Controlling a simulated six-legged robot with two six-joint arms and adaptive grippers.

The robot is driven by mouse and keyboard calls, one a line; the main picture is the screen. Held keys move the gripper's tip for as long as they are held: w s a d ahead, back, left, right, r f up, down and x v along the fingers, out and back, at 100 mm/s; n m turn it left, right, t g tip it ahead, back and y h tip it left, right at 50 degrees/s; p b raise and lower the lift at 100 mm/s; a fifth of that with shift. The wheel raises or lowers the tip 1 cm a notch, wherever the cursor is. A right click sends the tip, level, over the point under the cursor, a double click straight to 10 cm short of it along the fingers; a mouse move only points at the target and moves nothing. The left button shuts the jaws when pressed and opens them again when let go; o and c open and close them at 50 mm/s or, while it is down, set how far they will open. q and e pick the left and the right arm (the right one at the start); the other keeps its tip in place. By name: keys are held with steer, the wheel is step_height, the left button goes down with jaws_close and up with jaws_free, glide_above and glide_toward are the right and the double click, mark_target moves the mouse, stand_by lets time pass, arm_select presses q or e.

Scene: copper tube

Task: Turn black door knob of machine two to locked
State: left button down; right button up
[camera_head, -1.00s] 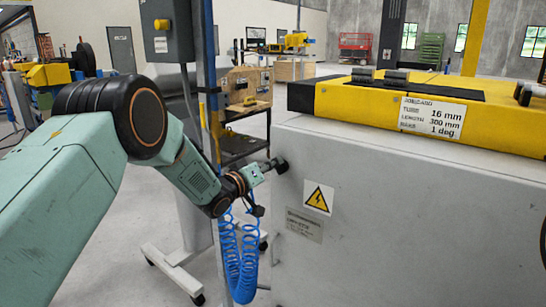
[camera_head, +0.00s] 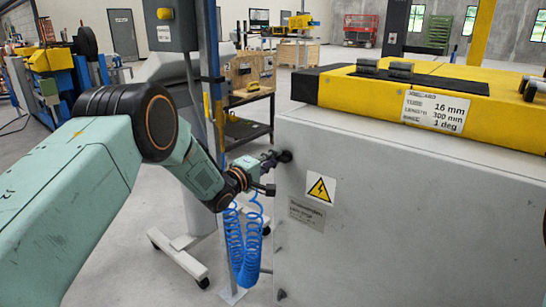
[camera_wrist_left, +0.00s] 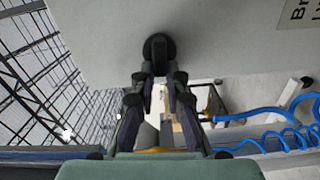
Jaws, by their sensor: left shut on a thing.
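The black door knob (camera_head: 285,156) sits on the left edge of the grey machine's front panel (camera_head: 400,210), near its top. It also shows in the left wrist view (camera_wrist_left: 158,48) as a dark round knob on the pale panel. My left gripper (camera_head: 272,160) reaches it from the left and is shut on it. In the left wrist view its two fingers (camera_wrist_left: 160,76) close in on either side of the knob's near end. The knob's exact angle is hard to tell, as the fingers partly cover it. My right gripper is not in view.
A blue coiled hose (camera_head: 245,250) hangs just below my left wrist. A post on a wheeled stand (camera_head: 195,250) is close behind my arm. A yellow top (camera_head: 370,95) with a dimension label covers the machine. A yellow warning sign (camera_head: 320,190) is right of the knob.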

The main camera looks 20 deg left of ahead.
arm_select(q)
steer(key=shift+d+f+n, duration=0.1)
steer(key=shift+f+n, duration=0.15)
steer(key=shift+n, duration=0.25)
steer(key=c, duration=1.4)
jaws_free()
steer(key=shift+r, duration=0.1)
steer(key=shift+o, duration=0.2)
steer(key=v, duration=1.2)
